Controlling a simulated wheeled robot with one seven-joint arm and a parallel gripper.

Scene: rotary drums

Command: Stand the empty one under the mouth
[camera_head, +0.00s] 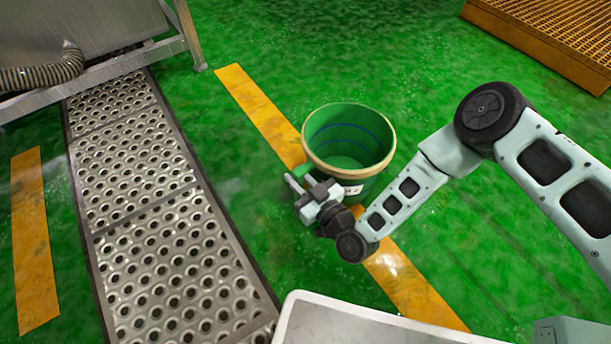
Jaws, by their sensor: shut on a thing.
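A green bucket (349,188) with a pale rim stands upright on the green floor, over the right yellow line. Its inside is green with a dark line around the wall, and I see nothing in it. My gripper (301,181) is at the bucket's near left side, shut on a green part there that looks like its handle. The fingers hide part of that handle. A metal machine (110,30) stands at the top left, with a ribbed hose on it. I cannot make out a mouth on it in this view.
A perforated metal floor grating (150,210) runs down the left. Yellow lines (258,110) flank it. An orange grated platform (550,35) is at the top right. A pale tray-like edge (300,310) shows at the bottom. The floor beyond the bucket is clear.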

